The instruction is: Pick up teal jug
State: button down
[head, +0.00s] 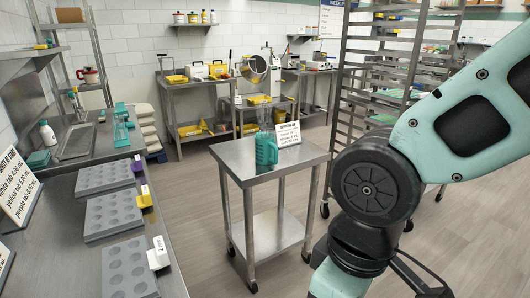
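The teal jug (266,149) stands upright on the small steel cart (228,156), near the middle of the head view. Its body looks teal with a clearer rim on top. A white sign card (288,133) stands just behind and to the right of it.
A steel counter (65,235) on the left holds grey mould trays (107,175) and small coloured tabs. A tall rack (352,75) stands behind my arm. A back bench (190,88) holds yellow items. Open floor (200,220) lies between counter and cart.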

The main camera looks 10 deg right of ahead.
aim_at(267, 152)
jog(key=i+l+z, duration=0.2)
jog(key=i, duration=0.65)
jog(key=i+l+z, duration=0.2)
jog(key=i, duration=0.7)
jog(key=i+z, duration=0.1)
jog(key=i, duration=0.5)
jog(key=k+l+u, duration=0.1)
jog(key=k, duration=0.05)
